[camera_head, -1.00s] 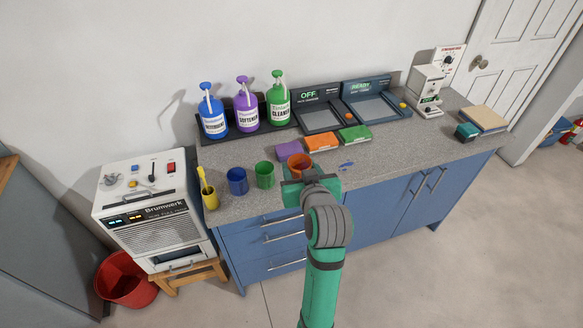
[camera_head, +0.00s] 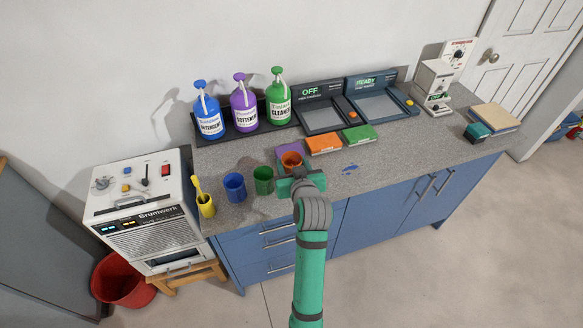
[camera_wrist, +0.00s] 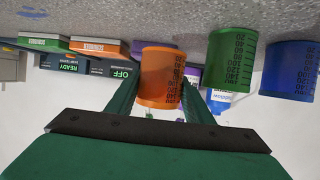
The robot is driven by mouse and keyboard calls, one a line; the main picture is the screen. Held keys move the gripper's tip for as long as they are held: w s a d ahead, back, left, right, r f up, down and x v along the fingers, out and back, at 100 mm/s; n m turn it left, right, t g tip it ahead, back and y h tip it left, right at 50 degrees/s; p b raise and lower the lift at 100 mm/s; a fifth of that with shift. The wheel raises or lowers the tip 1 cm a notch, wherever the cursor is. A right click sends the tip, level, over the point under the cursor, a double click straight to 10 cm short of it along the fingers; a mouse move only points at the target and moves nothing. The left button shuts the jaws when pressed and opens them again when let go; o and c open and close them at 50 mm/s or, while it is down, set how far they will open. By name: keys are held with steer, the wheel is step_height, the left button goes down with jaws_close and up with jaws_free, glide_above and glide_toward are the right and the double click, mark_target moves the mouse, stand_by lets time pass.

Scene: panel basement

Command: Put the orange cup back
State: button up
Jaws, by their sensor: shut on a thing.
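The orange cup (camera_head: 291,159) is between the fingers of my gripper (camera_head: 294,171), near the front of the grey counter. In the wrist view, which is upside down, the orange cup (camera_wrist: 158,76) sits between the two green fingers of my gripper (camera_wrist: 158,98), which is shut on it. It looks upright. I cannot tell whether its base touches the counter. In the head view it stands in front of a purple block (camera_head: 284,147), which it partly hides.
Orange (camera_head: 323,143) and green (camera_head: 360,134) blocks lie to the right. A blue stain (camera_head: 350,169) marks the clear counter there.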

steer(key=shift+w+f, duration=0.2)
steer(key=shift+f, duration=1.05)
steer(key=shift+s+a+f, duration=0.15)
steer(key=shift+f, duration=0.15)
steer(key=shift+d, duration=0.25)
steer(key=shift+s+f, duration=0.1)
steer(key=shift+f, duration=0.05)
steer(key=o, duration=0.9)
steer(key=shift+a, duration=0.1)
